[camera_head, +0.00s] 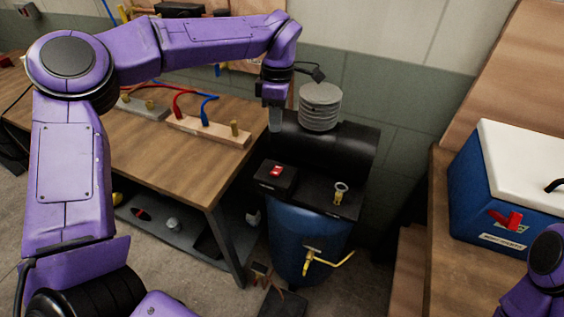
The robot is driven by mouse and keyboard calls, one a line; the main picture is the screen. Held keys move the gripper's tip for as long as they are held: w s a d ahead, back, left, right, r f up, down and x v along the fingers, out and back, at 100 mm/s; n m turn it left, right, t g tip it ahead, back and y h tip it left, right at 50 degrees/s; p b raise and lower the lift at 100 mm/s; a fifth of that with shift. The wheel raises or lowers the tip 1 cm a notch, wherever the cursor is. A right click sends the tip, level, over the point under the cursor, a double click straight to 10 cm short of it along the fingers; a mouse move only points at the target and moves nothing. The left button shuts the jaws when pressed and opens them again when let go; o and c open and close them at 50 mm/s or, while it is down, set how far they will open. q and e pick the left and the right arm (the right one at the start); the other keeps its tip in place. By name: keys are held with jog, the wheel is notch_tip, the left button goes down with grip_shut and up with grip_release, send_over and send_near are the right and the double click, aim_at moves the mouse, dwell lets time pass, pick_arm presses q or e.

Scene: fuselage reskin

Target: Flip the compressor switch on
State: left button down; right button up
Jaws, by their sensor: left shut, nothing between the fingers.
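The compressor stands in the middle of the head view, with a black motor housing (345,150) on top and a blue tank (305,240) below. Its red switch (276,171) sits on a small black box (273,180) at the front left of the top. My left gripper (275,126) points down, shut and empty, above and behind the switch, beside the left end of the motor housing. I cannot tell whether it touches the housing. Part of my right arm (545,255) shows at the lower right; its gripper is out of view.
A wooden workbench (175,175) with hose fittings on wooden blocks (208,130) stands to the left. A ribbed grey cylinder (320,106) rises from the compressor. A brass valve (340,192) is on its top. A blue cooler (500,190) with a white lid sits on the right.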

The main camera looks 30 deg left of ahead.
aim_at(275, 173)
pick_arm(q)
jog(key=m, duration=0.3)
jog(key=f+p, duration=0.1)
jog(key=f, duration=0.3)
jog(key=s+f+p, duration=0.1)
jog(key=f, duration=0.9)
jog(key=shift+s+d+p, duration=0.15)
jog(key=shift+s+p, duration=0.25)
pick_arm(e)
notch_tip(275, 173, up, 3)
jog(key=shift+f, duration=0.1)
jog(key=shift+f, duration=0.1)
